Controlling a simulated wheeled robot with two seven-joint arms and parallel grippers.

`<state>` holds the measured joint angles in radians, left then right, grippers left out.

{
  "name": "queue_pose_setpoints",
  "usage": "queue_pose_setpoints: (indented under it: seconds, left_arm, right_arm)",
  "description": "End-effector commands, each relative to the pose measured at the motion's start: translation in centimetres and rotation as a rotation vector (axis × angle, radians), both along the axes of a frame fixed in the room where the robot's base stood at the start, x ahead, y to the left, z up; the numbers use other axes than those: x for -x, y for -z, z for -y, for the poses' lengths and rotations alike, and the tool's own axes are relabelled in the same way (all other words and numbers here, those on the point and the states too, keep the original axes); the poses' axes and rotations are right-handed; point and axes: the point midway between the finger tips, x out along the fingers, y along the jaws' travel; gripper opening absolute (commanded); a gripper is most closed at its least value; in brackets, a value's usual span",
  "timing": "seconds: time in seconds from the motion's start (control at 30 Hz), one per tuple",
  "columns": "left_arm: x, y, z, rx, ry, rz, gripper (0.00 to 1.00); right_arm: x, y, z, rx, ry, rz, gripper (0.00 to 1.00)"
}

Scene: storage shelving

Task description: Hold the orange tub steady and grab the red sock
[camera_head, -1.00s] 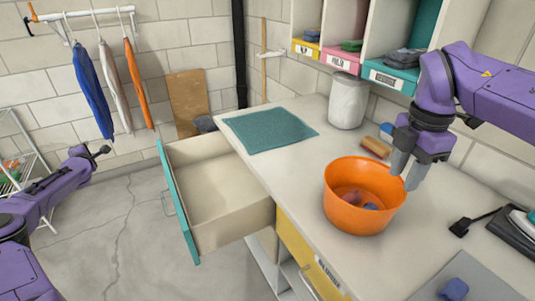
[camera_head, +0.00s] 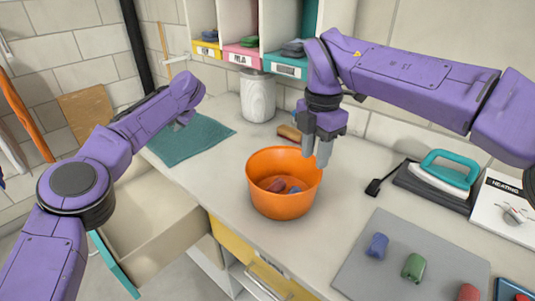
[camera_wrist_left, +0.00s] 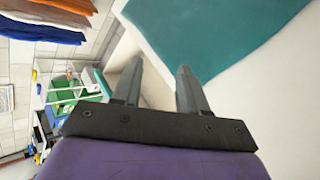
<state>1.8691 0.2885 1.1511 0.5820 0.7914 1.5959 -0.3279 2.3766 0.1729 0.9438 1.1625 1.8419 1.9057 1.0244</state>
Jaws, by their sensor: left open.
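The orange tub (camera_head: 270,207) stands upright on the counter, with a dark red bundle (camera_head: 276,185), likely the red sock, and a bluish bundle (camera_head: 294,190) inside. My right gripper (camera_head: 316,156) points down at the tub's right rim; I cannot tell whether its fingers are closed on the rim. My left gripper (camera_head: 186,118) is partly hidden by its arm in the head view, over the teal cloth left of the tub. The left wrist view shows its two fingers (camera_wrist_left: 158,88) apart with nothing between them.
The teal cloth (camera_head: 180,147) lies left of the tub; an open drawer (camera_head: 150,240) juts out below. A white jar (camera_head: 258,98) and brown brush (camera_head: 289,132) stand behind. A grey mat (camera_head: 385,275) with rolled bundles and an iron (camera_head: 445,175) lie right.

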Motion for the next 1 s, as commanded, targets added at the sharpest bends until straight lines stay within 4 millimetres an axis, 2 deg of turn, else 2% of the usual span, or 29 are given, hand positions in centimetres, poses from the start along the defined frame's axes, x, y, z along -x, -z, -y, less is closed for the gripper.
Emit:
queue_pose_setpoints:
  seconds: [0.03,0.2,0.3,0.4,0.43,0.5,0.6,0.77,0.87,1.0]
  left_arm:
    - [0.3,-0.6,3.6,0.026,0.029,-0.029,0.43]
    - [3.1,-1.4,15.4,0.141,0.129,-0.169,0.43]
    - [5.7,-1.4,22.0,0.217,0.196,-0.271,0.43]
    - [8.8,-0.6,27.6,0.317,0.257,-0.388,0.43]
    - [9.6,-0.3,28.8,0.349,0.270,-0.422,0.43]
    - [11.1,0.4,30.8,0.420,0.289,-0.484,0.43]
    - [12.3,1.0,32.3,0.494,0.299,-0.539,0.43]
    - [13.1,1.3,33.2,0.545,0.303,-0.572,0.43]
    - [13.1,1.4,33.3,0.550,0.303,-0.574,0.43]
    - [13.1,1.4,33.2,0.549,0.303,-0.573,0.43]
  right_arm:
    - [0.0,0.0,0.0,0.000,0.000,0.000,0.36]
    - [0.0,0.0,0.0,0.000,0.000,0.000,0.36]
    - [0.0,0.0,0.0,0.000,0.000,0.000,0.36]
    - [0.0,0.0,0.0,0.000,0.000,0.000,0.36]
    - [0.0,0.0,0.0,0.000,0.000,0.000,0.36]
    - [0.0,0.0,0.0,0.000,0.000,0.000,0.36]
    - [0.0,0.0,0.0,0.000,0.000,0.000,0.36]
    - [0.0,0.3,0.0,0.001,0.000,-0.001,0.36]
    - [0.0,1.5,0.1,0.002,-0.001,-0.002,0.36]
    - [0.0,4.5,0.0,0.001,-0.002,-0.004,0.36]
